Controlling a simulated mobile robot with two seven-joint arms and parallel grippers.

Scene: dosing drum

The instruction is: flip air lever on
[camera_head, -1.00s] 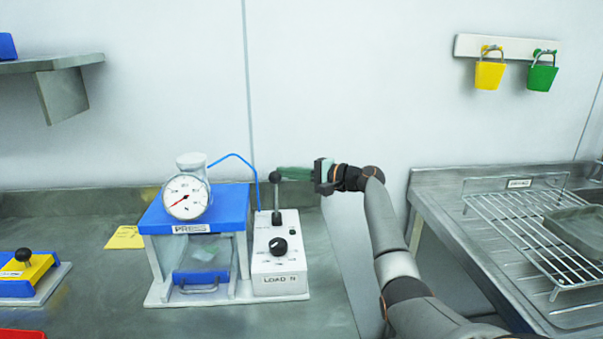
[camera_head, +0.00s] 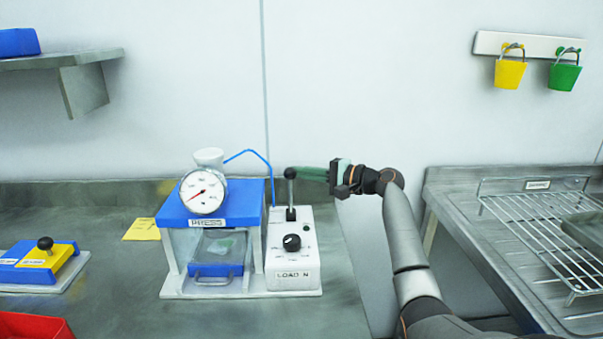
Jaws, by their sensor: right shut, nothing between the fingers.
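The lever (camera_head: 290,192) stands upright on top of the white control box (camera_head: 292,262), with a dark ball at its upper end. The box has a black knob (camera_head: 291,242) and a "LOAD N" label. The blue-topped press (camera_head: 240,200) with a round gauge (camera_head: 203,192) stands joined to its left. My right gripper (camera_head: 306,174) comes in from the right with its green fingers shut and empty. Its fingertips are at the lever's ball; I cannot tell whether they touch it. My left gripper is not in view.
A yellow note (camera_head: 142,229), a blue and yellow block with a black knob (camera_head: 42,258) and a red bin (camera_head: 36,326) are at the left. A wire rack (camera_head: 535,225) lies on the right counter. Yellow (camera_head: 509,75) and green (camera_head: 564,77) padlock-like tags hang on the wall.

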